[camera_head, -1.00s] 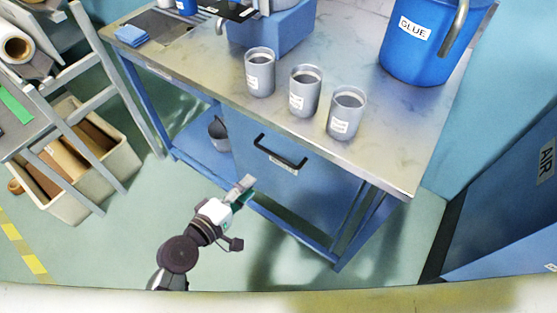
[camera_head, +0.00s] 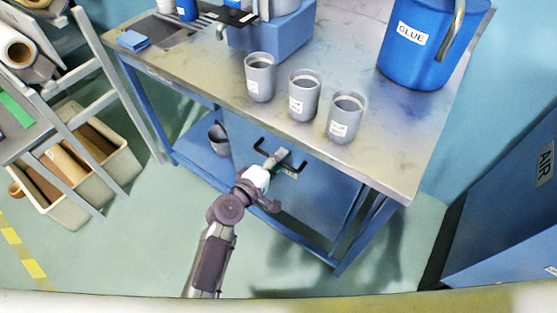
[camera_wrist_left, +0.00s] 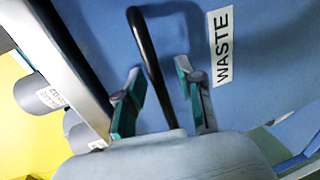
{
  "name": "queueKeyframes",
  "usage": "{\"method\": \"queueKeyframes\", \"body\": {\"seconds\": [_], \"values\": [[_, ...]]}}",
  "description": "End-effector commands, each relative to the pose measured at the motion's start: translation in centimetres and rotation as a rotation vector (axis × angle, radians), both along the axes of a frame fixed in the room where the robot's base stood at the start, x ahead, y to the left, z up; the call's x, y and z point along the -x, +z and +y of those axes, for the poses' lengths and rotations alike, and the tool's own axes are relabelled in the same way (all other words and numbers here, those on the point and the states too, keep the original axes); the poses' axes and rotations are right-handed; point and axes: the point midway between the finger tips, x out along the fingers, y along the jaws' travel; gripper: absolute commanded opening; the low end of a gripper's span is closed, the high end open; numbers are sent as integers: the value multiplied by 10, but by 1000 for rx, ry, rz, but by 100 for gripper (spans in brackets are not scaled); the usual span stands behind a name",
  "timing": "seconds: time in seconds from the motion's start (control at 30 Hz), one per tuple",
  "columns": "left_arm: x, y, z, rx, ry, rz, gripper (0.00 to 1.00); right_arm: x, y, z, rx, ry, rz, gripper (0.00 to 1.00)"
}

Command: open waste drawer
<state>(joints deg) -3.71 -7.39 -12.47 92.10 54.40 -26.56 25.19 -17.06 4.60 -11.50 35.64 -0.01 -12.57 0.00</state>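The waste drawer (camera_head: 318,192) is a blue front under the workbench top and looks shut. Its black bar handle (camera_head: 292,169) is partly hidden by my left gripper (camera_head: 277,158). In the left wrist view the black handle (camera_wrist_left: 146,52) runs between the two green-padded fingers of my left gripper (camera_wrist_left: 160,100), which stand apart on either side of it. No clear contact shows. The white WASTE label (camera_wrist_left: 221,47) is on the blue front, right of the fingers. My right gripper is not in view.
Three grey cups (camera_head: 304,95) stand near the bench top's front edge, above the drawer. A blue GLUE bucket (camera_head: 425,45) is at the back right. A crate of rolls (camera_head: 68,215) and a ladder-like frame (camera_head: 120,90) stand left. The floor in front is clear.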

Motion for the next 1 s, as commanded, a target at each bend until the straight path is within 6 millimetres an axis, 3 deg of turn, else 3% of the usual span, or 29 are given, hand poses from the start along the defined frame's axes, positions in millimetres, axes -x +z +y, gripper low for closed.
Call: {"method": "queueKeyframes", "body": {"seconds": [0.2, 0.43, 1.0], "values": [[0, 0, 0, 1, 0, -1, 37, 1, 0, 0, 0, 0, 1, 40], [0, 0, 0, 0, 0, 0, 0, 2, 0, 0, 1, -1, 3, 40], [0, -1, 1, -1, 0, 2, 0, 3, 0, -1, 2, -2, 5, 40]]}}
